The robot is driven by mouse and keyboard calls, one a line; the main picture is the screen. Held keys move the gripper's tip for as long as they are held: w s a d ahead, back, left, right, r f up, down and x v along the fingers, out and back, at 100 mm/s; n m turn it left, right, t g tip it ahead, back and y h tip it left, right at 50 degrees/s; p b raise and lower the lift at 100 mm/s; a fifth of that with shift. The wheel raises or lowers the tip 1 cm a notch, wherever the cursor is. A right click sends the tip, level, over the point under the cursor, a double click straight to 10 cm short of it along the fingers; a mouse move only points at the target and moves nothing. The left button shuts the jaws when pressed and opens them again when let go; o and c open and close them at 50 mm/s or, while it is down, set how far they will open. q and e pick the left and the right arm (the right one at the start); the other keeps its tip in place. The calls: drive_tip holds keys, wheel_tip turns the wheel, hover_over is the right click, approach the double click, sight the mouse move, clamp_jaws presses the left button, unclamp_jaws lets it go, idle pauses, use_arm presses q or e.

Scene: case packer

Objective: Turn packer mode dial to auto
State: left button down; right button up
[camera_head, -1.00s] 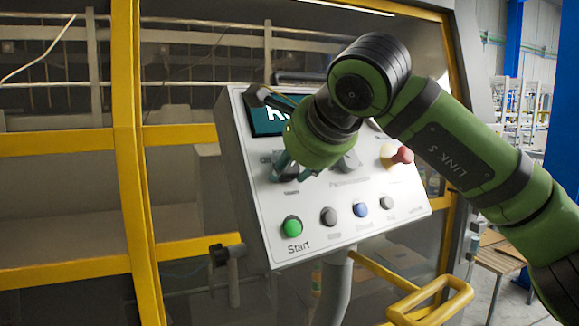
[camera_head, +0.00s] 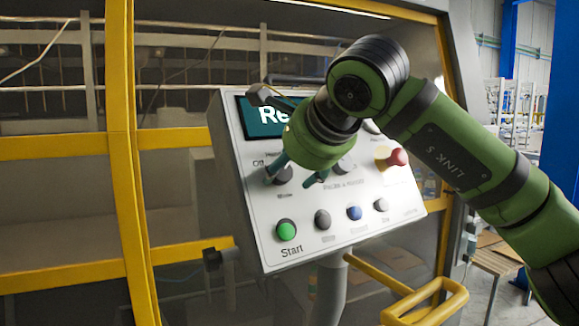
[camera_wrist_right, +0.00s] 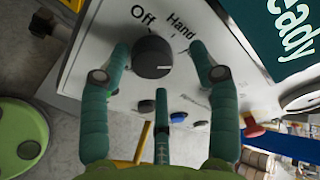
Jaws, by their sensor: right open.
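The mode dial is a round black knob (camera_head: 282,174) on the upper left of the sloped white control panel (camera_head: 335,225). In the right wrist view the dial (camera_wrist_right: 152,58) shows the labels "Off" and "Hand" beside it; the auto label is not readable, and I cannot tell its setting for sure. My right gripper (camera_head: 293,174) is open at the panel. In the right wrist view its teal fingers (camera_wrist_right: 158,60) are spread on either side of the dial, with a gap to it, and a third finger points up from below. My left gripper is not in view.
The screen (camera_head: 268,114) above the dial reads "Ready" in the right wrist view. A green Start button (camera_head: 286,230), several smaller buttons and a red emergency stop (camera_head: 397,157) share the panel. Yellow-framed guarding (camera_head: 125,160) stands behind, and a yellow handle (camera_head: 440,298) sits below right.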

drive_tip(key=shift+s+a, duration=0.1)
drive_tip(key=shift+a, duration=0.05)
drive_tip(key=shift+s+r, duration=0.15)
drive_tip(key=shift+r, duration=0.05)
drive_tip(key=v, duration=1.1)
drive_tip(key=shift+d, duration=0.3)
drive_tip(key=shift+s+r, duration=0.1)
drive_tip(key=shift+s, duration=0.05)
